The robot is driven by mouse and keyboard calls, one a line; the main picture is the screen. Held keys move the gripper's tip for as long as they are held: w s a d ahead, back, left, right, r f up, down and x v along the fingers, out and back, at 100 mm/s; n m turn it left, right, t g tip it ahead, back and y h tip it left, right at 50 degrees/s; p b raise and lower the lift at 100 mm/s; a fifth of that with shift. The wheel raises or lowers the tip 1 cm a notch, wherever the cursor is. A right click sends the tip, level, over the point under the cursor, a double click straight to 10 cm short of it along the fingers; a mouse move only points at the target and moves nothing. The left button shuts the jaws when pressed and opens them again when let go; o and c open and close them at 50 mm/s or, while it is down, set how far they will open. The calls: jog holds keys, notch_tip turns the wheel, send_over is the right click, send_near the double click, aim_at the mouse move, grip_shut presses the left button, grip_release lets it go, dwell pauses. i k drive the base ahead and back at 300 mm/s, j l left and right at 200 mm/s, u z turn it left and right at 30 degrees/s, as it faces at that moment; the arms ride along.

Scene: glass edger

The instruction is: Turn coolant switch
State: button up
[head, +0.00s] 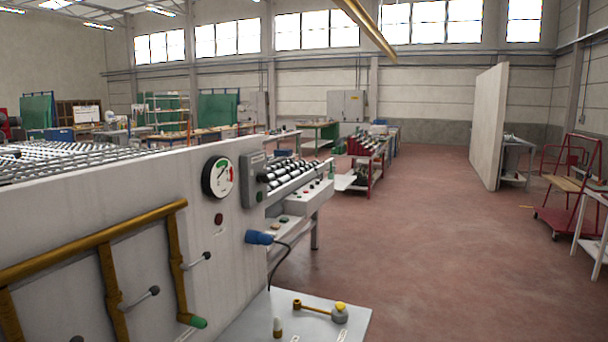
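The glass edger (85,200) stands at the left with its pale side panel toward me. A round gauge (218,177) with green and red zones is on it, with a dark red round part (218,219) below. A grey box (253,180) with dark round controls is at the panel's corner. A sloped control box (308,197) with small red controls lies beyond it. I cannot tell which control is the coolant switch; the labels are too small to read. My gripper is not in view.
Yellow pipes with lever handles (155,291) and a green-ended pipe (192,321) stick out from the panel. A blue plug (259,238) with a cable juts out.

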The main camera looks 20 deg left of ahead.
aim_at(260, 177)
jog(key=i+u, duration=0.2)
jog(key=i, duration=0.2)
jog(key=i+l+u, duration=0.25)
jog(key=i, duration=0.15)
jog(key=i+l+u, duration=0.2)
jog(key=i, duration=0.2)
jog(key=i+l+u, duration=0.15)
jog(key=u, duration=0.35)
jog(key=i+l+u, duration=0.25)
jog(key=u, duration=0.2)
jog(key=i+l+u, duration=0.2)
jog(key=u, duration=0.3)
jog(key=i+l+u, duration=0.1)
jog(key=l+u, duration=0.4)
jog(key=j, duration=0.1)
